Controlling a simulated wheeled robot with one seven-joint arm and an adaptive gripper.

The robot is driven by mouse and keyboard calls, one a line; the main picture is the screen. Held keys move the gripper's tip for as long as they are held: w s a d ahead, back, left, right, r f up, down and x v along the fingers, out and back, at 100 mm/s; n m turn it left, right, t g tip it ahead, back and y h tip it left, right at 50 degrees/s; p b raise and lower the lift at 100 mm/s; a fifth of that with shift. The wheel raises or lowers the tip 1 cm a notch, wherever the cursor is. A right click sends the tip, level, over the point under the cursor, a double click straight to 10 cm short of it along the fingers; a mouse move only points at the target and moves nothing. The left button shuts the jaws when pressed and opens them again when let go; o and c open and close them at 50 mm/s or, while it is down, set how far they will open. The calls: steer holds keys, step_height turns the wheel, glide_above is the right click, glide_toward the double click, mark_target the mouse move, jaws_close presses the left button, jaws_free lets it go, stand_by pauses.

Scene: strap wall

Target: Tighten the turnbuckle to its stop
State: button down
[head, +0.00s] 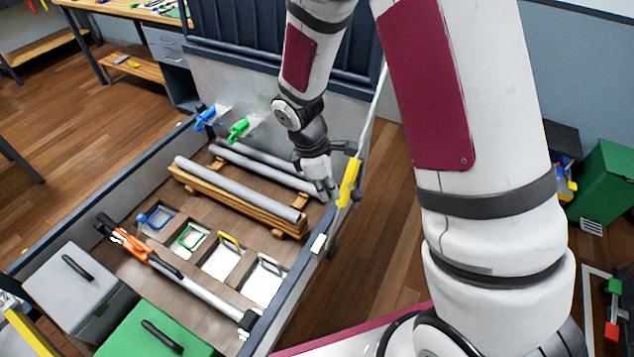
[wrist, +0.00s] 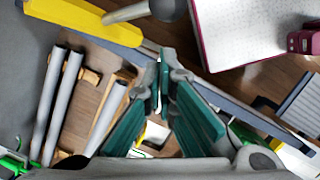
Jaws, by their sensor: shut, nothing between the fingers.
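A long yellow body (head: 349,182), which looks like the turnbuckle, sits on a pale rod or strap at the right side wall of the cargo bed. It also shows at the top left of the wrist view (wrist: 85,20), with a short grey cylinder (wrist: 128,12) beside it. My gripper (head: 328,190) is just left of the yellow body in the head view, pointing down. Its green-padded fingers (wrist: 165,68) are shut and empty, apart from the yellow body in the wrist view. How far the turnbuckle is turned cannot be told.
Grey pipes on wooden bearers (head: 240,190) lie in the bed left of my gripper. A bar with an orange handle (head: 130,245) lies across the bed. A grey box (head: 80,285) and green box (head: 155,330) stand in front. Blue (head: 205,117) and green (head: 238,130) fittings are on the back wall.

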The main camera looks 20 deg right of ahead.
steer(key=shift+s+d+r, duration=0.1)
steer(key=shift+s+d, duration=0.1)
steer(key=shift+d, duration=0.55)
steer(key=shift+s+d, duration=0.1)
steer(key=shift+s+d+n+p, duration=0.15)
steer(key=shift+n+p, duration=0.15)
steer(key=shift+p, duration=0.15)
